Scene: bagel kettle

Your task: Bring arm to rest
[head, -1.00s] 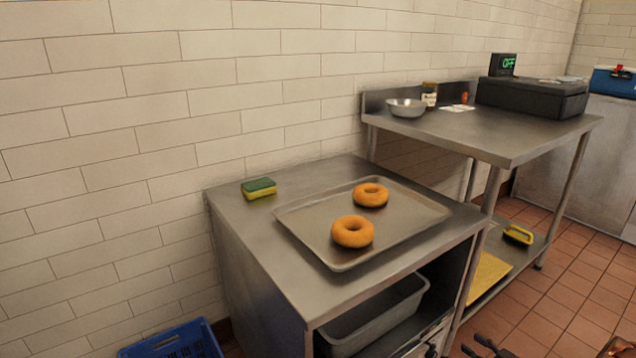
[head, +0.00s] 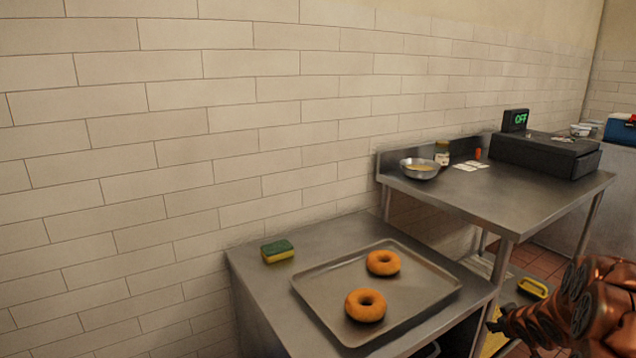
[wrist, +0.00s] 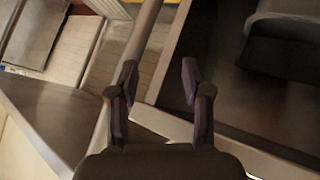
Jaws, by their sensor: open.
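My gripper (wrist: 158,82) shows in the wrist view with its two fingers apart and nothing between them. It is near the metal legs and shelves of the tables. In the head view my copper-coloured arm reaches in at the lower right, beside the low steel table (head: 262,300). The gripper's fingertips are hard to make out there. Two bagels (head: 383,262) (head: 366,305) lie flat on a metal tray (head: 425,287) on that table, apart from my arm.
A green and yellow sponge (head: 278,251) lies left of the tray. The higher steel table (head: 500,205) holds a metal bowl (head: 419,168), a jar (head: 442,152) and a black cash register (head: 545,155) with an "OFF" display. A yellow object (head: 532,287) lies below. A tiled wall stands behind.

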